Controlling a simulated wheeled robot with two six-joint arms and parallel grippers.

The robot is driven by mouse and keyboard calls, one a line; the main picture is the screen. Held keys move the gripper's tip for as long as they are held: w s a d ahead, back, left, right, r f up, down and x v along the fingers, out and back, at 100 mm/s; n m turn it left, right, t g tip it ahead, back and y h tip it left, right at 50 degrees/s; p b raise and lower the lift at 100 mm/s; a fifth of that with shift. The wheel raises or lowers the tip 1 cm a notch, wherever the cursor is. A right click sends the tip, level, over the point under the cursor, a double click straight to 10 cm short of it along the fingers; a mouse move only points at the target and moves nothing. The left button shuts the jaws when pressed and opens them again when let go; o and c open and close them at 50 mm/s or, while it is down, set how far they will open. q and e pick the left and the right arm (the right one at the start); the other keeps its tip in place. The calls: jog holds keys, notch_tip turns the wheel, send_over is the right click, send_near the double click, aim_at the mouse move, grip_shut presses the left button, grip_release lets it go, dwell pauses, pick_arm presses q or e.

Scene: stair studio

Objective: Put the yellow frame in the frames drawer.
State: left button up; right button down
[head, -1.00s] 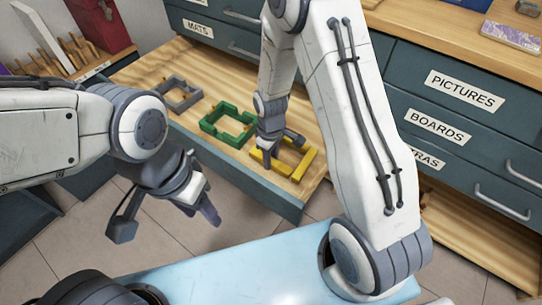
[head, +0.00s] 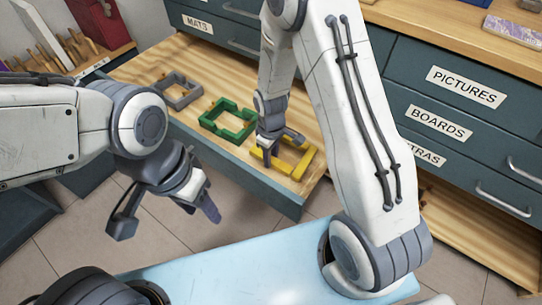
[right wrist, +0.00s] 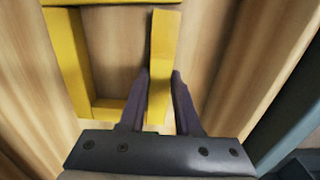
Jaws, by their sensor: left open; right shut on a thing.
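The yellow frame (head: 293,160) lies inside the open drawer (head: 235,163), at the end nearest its right front corner. In the right wrist view the yellow frame (right wrist: 107,104) shows two bars and a corner against the wood. My right gripper (head: 267,148) reaches down to the frame's left side. In the right wrist view my right gripper (right wrist: 160,92) is shut on one bar, with a finger on each side. My left gripper (head: 198,210) is open and empty, in front of the drawer, over the floor. The drawer's own label is not visible.
A green frame (head: 227,121) and a grey frame (head: 177,92) lie in the same drawer, left of the yellow one. Closed drawers labelled MATS (head: 198,24), PICTURES (head: 466,87) and BOARDS (head: 437,124) surround it. A pale blue surface (head: 240,262) is in front.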

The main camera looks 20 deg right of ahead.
jog(key=shift+f, duration=0.1)
jog(key=c, duration=0.5)
grip_release()
notch_tip(320, 180, up, 8)
jog(key=p, duration=0.8)
dwell(0.3)
